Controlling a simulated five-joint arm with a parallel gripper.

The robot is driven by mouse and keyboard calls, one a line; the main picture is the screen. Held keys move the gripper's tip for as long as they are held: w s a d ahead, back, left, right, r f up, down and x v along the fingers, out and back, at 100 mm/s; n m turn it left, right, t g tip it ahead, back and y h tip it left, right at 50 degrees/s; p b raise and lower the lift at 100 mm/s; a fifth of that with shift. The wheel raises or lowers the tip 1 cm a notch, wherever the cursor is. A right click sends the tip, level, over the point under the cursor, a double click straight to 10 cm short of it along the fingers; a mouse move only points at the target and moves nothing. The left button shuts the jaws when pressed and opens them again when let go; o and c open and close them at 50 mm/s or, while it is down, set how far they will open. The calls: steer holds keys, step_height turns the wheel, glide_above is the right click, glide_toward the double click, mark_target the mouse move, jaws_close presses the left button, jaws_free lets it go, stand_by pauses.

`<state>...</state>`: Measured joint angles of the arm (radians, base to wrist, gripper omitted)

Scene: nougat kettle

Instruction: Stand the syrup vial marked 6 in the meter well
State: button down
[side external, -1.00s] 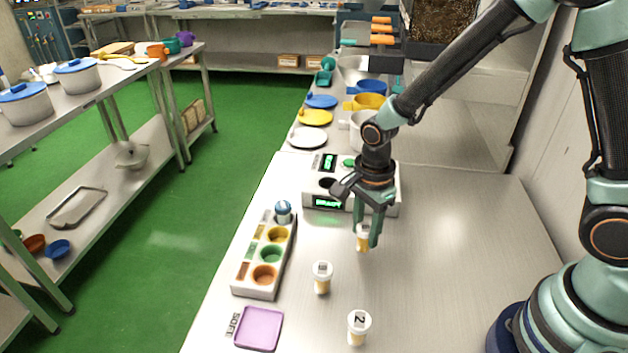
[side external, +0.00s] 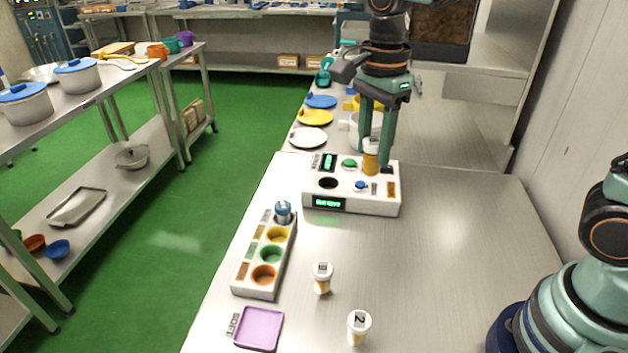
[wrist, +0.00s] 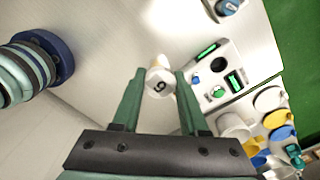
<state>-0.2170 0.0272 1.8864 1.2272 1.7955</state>
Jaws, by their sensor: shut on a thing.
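My gripper (side external: 375,160) is shut on a white-capped vial (side external: 370,160) with an amber body. In the wrist view, the cap of this vial (wrist: 159,82) shows a 6 between my fingers. In the side view, the vial appears upright over the right part of the white meter box (side external: 376,208); its exact height is hard to tell. The meter well (side external: 328,183) is a dark, empty round hole on the box's left side, and it also shows in the wrist view (wrist: 218,65). The box has lit green displays, a green button and a blue button.
A white-capped vial (side external: 322,277) and one marked 2 (side external: 358,327) stand on the steel table. A purple tray (side external: 259,329) lies at front left. Plates and pots stand behind the meter box.

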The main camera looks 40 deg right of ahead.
steer(key=shift+w+d+f, duration=0.75)
steer(key=shift+w+f, duration=1.9)
steer(key=shift+w, duration=0.15)
steer(key=shift+w+d+f, duration=0.7)
steer(key=shift+w+f, duration=2)
steer(key=shift+w, duration=0.1)
steer(key=shift+w+d+f, duration=0.75)
steer(key=shift+w+f, duration=1.9)
steer(key=shift+w, duration=0.15)
steer(key=shift+f, duration=0.6)
steer(key=c, duration=0.7)
jaws_free()
step_height(320, 180, up, 11)
